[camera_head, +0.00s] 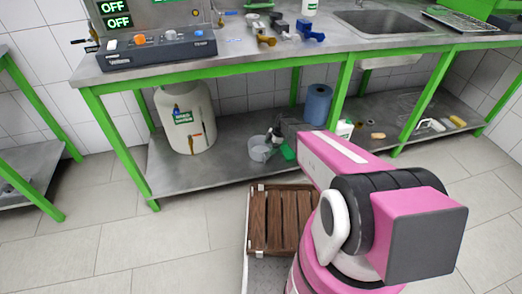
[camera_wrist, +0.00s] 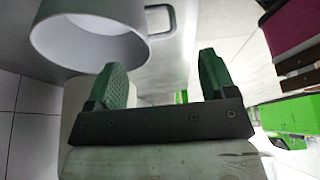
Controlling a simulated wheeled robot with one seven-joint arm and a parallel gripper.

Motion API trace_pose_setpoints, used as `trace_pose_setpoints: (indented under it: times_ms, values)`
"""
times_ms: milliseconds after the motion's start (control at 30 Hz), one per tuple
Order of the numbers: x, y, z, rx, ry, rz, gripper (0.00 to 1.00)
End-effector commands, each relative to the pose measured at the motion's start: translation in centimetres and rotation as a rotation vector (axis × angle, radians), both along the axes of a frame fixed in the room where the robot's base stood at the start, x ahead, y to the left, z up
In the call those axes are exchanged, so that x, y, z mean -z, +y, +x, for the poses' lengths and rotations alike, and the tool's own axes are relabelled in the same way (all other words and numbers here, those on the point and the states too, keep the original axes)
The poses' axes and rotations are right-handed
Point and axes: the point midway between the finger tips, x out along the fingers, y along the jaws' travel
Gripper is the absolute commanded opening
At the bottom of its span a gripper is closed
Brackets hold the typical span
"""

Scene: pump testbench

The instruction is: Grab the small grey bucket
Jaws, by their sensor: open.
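The small grey bucket (camera_head: 262,149) stands on the lower shelf of the bench in the head view, left of a green item. In the wrist view a pale grey, round, open-mouthed vessel with a side handle, which looks like this bucket (camera_wrist: 92,50), fills the upper left. My gripper (camera_wrist: 163,80) is open, with its two green fingers apart and nothing held between them. The vessel's rim shows beyond and to the left of the fingers, close to the left one; I cannot tell whether they touch.
The lower shelf (camera_head: 185,178) also bears a large beige tank (camera_head: 186,118), a blue roll (camera_head: 317,103) and a white container (camera_head: 344,128). Green bench legs (camera_head: 118,150) frame it. A slatted wooden crate (camera_head: 281,220) is below my arm, in front of the shelf.

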Motion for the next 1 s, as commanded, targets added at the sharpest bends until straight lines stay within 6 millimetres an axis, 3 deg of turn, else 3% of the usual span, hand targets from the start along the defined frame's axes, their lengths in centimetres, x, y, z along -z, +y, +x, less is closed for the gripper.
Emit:
trace_pose_setpoints:
  times_ms: [133, 433, 700, 1000]
  values:
    - [2.3, 0.9, -0.2, -0.001, 0.002, -0.001, 0.77]
    - [4.4, 1.7, -0.4, 0.002, 0.0, -0.001, 0.77]
    - [7.7, 3.1, -0.8, 0.001, 0.002, 0.0, 0.77]
    - [8.3, 3.3, -1.0, 0.002, 0.001, 0.0, 0.77]
